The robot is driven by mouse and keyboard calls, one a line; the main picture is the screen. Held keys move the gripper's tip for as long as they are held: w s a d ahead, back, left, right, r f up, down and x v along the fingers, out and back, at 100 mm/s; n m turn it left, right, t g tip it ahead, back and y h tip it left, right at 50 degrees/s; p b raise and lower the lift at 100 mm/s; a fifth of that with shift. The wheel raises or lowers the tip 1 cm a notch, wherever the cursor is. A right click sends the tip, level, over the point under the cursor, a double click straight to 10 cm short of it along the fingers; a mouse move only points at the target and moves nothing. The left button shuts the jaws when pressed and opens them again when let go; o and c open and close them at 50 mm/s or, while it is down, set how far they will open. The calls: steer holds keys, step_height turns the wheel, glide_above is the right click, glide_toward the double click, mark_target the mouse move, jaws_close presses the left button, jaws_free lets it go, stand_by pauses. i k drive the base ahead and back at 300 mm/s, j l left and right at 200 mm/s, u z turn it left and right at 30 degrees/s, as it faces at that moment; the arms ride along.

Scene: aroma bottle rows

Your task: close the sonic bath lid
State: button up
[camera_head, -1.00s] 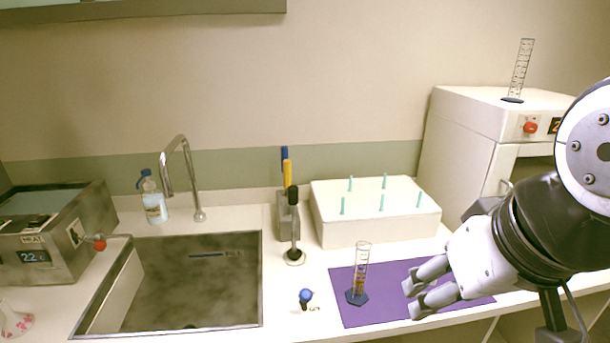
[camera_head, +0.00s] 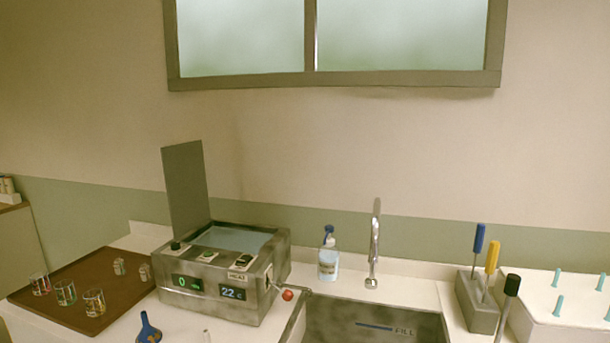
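The sonic bath (camera_head: 212,301) is a grey metal box on the counter, left of the sink. Its front has a green display, a "22 c" display and a part marked HEAT. Its lid (camera_head: 186,190) is a thin grey panel standing upright at the box's left side, so the bath is open. Pale liquid (camera_head: 233,239) shows inside. My gripper is not in view.
A brown tray (camera_head: 65,280) with several small glasses lies left of the bath. A red-knobbed lever (camera_head: 287,295) sticks out at its right. A blue funnel-like item (camera_head: 148,328) stands in front. A bottle (camera_head: 328,258), tap (camera_head: 374,245) and sink (camera_head: 375,322) are to the right.

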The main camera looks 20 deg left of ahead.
mark_target(183, 164)
steer(key=j, duration=2.15)
steer(key=i+j, duration=0.1)
steer(key=j, duration=2.05)
steer(key=k+u, duration=0.05)
